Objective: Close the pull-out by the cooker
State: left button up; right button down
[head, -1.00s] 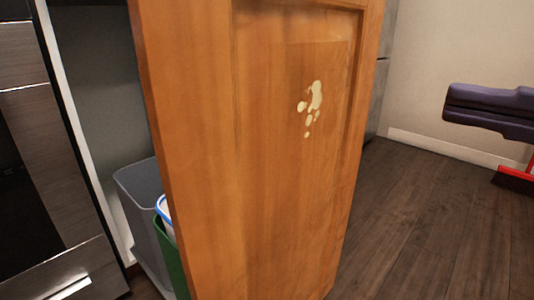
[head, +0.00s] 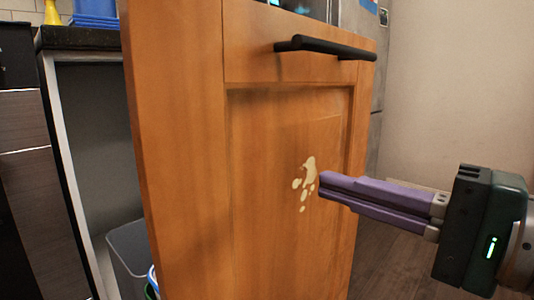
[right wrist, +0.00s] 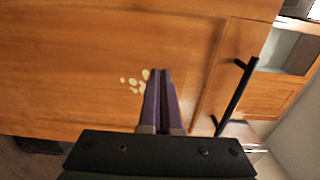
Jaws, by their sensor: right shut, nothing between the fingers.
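The pull-out's wooden front (head: 270,190) stands out from the cabinet, with a black bar handle (head: 325,47) near its top. Pale spots (head: 305,180) mark its panel. The open cavity (head: 100,140) shows behind it at the left, with a grey bin (head: 127,262) low inside. My right gripper (head: 322,185) is shut and empty, its purple fingers pointing at the panel by the spots. The right wrist view shows the fingertips (right wrist: 160,72) beside the spots (right wrist: 133,82), with the handle (right wrist: 235,98) to the right. I cannot tell whether they touch. My left gripper is not in view.
The dark cooker front (head: 25,190) stands left of the cavity. A black countertop (head: 80,38) with blue and yellow items (head: 93,14) lies above it. A grey appliance (head: 365,60) stands behind the front. Wooden floor (head: 385,255) shows at the right.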

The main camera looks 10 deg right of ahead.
aim_at(283, 172)
jog(key=shift+p+x, duration=0.3)
jog(key=shift+x, duration=2)
